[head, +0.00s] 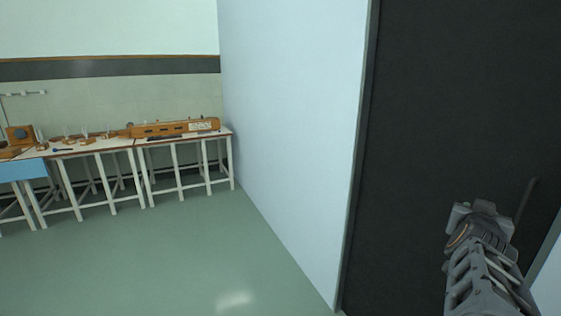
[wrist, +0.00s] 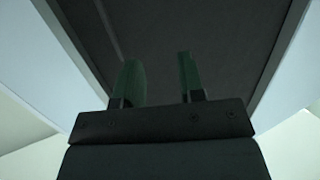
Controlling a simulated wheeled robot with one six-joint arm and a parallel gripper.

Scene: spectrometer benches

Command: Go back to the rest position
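My gripper (wrist: 160,82) shows in the wrist view with its two dark green fingers apart and nothing between them. A dark panel (wrist: 205,25) framed by pale walls fills the view beyond the fingers. In the head view my arm rises at the lower right in front of the same kind of dark panel (head: 455,110); the gripper's fingers cannot be made out there.
White-legged benches (head: 185,140) with wooden spectrometer equipment (head: 175,128) stand against the far wall at the left. A blue-fronted bench (head: 22,170) is at the left edge. A pale wall (head: 290,120) stands between benches and dark panel. The green floor (head: 150,260) is clear.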

